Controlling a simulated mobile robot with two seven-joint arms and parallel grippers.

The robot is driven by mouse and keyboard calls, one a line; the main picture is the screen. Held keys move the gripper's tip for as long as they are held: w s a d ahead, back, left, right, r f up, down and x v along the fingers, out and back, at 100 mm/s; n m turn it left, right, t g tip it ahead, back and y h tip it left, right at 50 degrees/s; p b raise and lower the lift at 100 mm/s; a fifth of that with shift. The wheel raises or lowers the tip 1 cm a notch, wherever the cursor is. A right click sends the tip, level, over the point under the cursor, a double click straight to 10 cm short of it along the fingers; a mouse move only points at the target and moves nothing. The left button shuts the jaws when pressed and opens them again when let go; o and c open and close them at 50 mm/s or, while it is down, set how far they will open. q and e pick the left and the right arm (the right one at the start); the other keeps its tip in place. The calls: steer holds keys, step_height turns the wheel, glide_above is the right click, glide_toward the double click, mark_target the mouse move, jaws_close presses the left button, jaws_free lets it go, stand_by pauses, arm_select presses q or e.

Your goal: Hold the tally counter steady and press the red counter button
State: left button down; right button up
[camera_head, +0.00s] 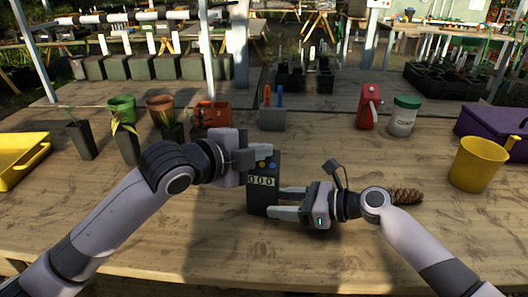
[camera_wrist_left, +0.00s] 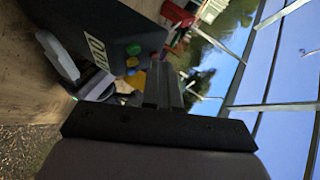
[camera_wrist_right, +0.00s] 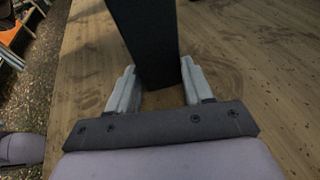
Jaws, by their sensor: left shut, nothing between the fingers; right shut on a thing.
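The tally counter (camera_head: 260,188) is a dark upright box on the table, with a display reading 000. Yellow (camera_head: 262,164) and blue (camera_head: 271,166) buttons show above the display; the left wrist view also shows a green button (camera_wrist_left: 133,49).
A pine cone (camera_head: 406,196) lies right of my right gripper. A yellow watering can (camera_head: 478,163), a white jar (camera_head: 403,116) and a red container (camera_head: 369,106) stand to the right. Several pots and a yellow tray (camera_head: 22,150) are left. The front table is clear.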

stand_by(0.3)
arm_select(q)
steer(key=shift+s+r, duration=0.5)
steer(key=shift+r, duration=0.15)
steer(key=shift+r, duration=0.1)
steer(key=shift+s+a+r, duration=0.1)
steer(key=shift+s+r, duration=0.6)
steer(key=shift+r, duration=0.3)
steer(key=shift+s+a+r, duration=0.1)
steer(key=shift+s+r, duration=0.6)
steer(key=shift+r, duration=0.25)
steer(key=shift+d, duration=0.1)
arm_select(e)
steer(key=o, duration=0.9)
steer(key=shift+c, duration=0.2)
steer(key=shift+d, duration=0.1)
